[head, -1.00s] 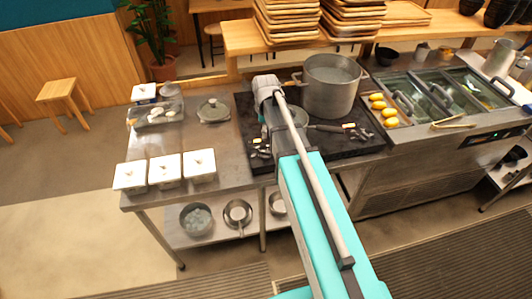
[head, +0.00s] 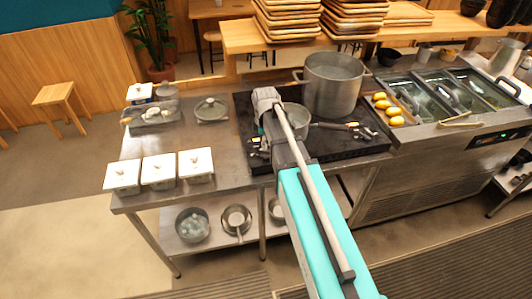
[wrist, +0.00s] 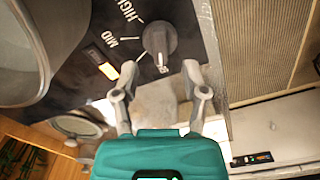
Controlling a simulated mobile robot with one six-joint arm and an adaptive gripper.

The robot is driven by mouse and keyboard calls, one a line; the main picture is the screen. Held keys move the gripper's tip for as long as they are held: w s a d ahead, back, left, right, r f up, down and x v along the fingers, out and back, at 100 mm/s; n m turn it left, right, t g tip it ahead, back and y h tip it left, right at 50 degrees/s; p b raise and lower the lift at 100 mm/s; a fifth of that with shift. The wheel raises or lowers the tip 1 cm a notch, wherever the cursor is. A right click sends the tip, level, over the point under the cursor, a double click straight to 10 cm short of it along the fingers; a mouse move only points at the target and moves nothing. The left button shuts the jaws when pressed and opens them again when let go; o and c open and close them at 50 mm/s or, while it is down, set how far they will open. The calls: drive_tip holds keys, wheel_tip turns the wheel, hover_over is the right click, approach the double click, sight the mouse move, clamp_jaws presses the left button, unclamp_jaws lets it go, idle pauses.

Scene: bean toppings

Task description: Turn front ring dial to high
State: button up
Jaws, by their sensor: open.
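A dark grey ring dial (wrist: 160,42) sits on the black stove panel in the wrist view. The printed words HIGH (wrist: 129,10) and MID (wrist: 110,40) are beside it, with white tick marks. A white mark on the dial's edge faces my gripper, away from HIGH. My gripper (wrist: 160,68) is open, its two grey fingers apart on either side just short of the dial, with nothing between them. In the head view my arm covers part of the black stove top (head: 350,148), and I cannot make out the dial there.
A large pot (head: 334,88) stands at the back of the stove, and a small pan (head: 297,124) sits in front of it. White lidded containers (head: 159,171) line the steel counter at left. Yellow food (head: 389,107) lies on a tray at right.

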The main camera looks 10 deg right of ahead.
sight(265, 153)
drive_tip(key=shift+f+b, duration=1.65)
drive_tip(key=shift+f, duration=0.3)
clamp_jaws()
